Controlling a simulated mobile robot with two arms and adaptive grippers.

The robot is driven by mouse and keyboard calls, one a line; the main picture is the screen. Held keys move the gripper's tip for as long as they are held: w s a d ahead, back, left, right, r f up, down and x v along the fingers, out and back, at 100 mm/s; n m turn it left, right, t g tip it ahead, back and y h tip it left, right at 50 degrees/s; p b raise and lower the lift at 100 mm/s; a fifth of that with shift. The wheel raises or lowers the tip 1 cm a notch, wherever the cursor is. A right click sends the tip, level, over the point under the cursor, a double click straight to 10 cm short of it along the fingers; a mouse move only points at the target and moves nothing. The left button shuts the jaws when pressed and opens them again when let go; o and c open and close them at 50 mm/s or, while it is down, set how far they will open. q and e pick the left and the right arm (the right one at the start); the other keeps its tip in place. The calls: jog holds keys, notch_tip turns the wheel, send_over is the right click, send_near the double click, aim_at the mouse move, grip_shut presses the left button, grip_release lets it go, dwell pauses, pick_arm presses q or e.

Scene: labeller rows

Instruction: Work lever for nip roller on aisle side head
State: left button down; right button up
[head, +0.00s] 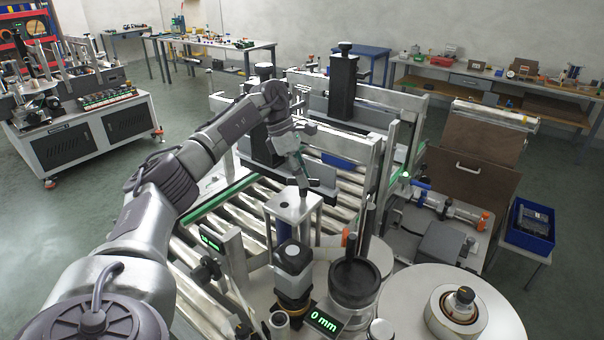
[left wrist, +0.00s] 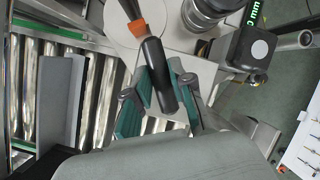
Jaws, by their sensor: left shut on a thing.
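My left gripper (head: 303,167) reaches over the rollers of the near machine head, its fingers pointing down. In the left wrist view its teal-padded fingers (left wrist: 158,92) are shut on a black cylindrical lever handle (left wrist: 157,68). The handle also shows dark below the fingers in the head view (head: 303,184), above a pale metal block (head: 293,206). An orange piece (left wrist: 138,27) shows just past the handle's end in the wrist view; I cannot tell if it is joined to the handle. The lever's pivot and the nip roller are not clearly seen. My right gripper is not in view.
A black-capped knob (head: 292,258), a green 0 mm display (head: 323,319) and a black round cup (head: 355,279) stand close in front. A white reel disc (head: 462,312) is at the lower right. Metal rollers and side rails surround my gripper.

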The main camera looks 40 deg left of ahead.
pick_arm(q)
jog(key=shift+r, duration=0.1)
jog(key=c, duration=1)
grip_release()
jog(key=v, duration=1.2)
